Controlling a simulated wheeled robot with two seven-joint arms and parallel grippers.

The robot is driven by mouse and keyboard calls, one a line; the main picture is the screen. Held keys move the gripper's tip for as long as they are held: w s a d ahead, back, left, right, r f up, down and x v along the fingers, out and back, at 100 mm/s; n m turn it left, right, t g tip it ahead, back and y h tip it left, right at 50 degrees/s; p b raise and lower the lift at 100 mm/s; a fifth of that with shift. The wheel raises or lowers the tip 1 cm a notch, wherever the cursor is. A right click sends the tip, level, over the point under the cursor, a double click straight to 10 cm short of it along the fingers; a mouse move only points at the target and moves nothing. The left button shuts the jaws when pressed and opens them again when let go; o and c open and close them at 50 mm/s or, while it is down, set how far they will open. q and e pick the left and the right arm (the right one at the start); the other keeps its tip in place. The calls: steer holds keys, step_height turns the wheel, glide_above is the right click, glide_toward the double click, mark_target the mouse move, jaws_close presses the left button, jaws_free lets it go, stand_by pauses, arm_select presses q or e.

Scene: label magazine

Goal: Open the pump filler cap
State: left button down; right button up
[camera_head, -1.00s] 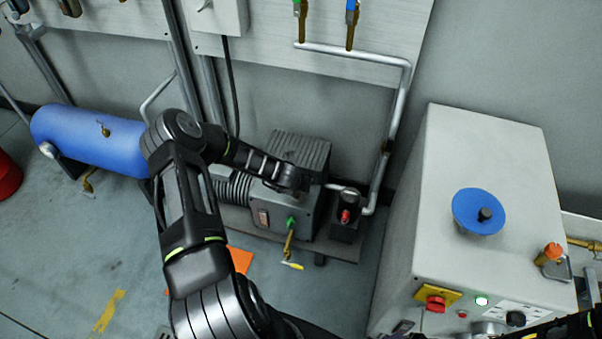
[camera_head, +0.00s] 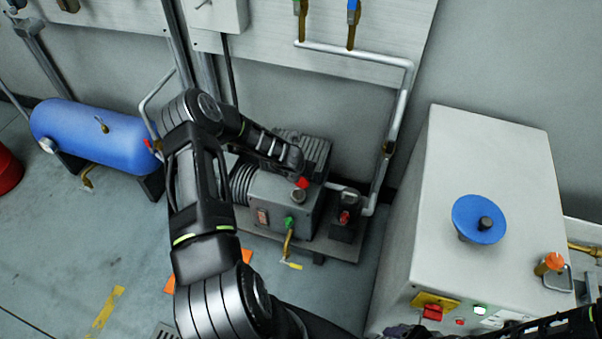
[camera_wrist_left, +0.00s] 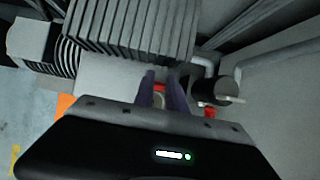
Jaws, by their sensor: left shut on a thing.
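The pump (camera_head: 275,205) is a grey block with a finned motor, standing on a low plate by the wall. My left gripper (camera_head: 301,176) is just above the pump's top and shut on the red filler cap (camera_head: 303,183). A round grey filler neck (camera_head: 299,196) shows on the pump's top just below the cap, which appears apart from it. In the left wrist view, the two fingers of my left gripper (camera_wrist_left: 163,82) point at the pump, with the red cap (camera_wrist_left: 160,88) between them, partly hidden. My right gripper is not visible.
A green-handled drain valve (camera_head: 289,223) sticks out of the pump's front. A small dark unit with a red knob (camera_head: 345,217) and a grey pipe (camera_head: 398,105) stand to the right. A white cabinet (camera_head: 480,150) is further right, a blue tank (camera_head: 88,137) at left.

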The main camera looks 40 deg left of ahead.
arm_select(q)
steer(key=shift+w+r, duration=0.15)
steer(key=c, duration=1.4)
jaws_free()
steer(key=shift+o, duration=0.2)
steer(key=shift+s, duration=0.2)
steer(key=v, duration=0.7)
steer(key=shift+r, duration=0.2)
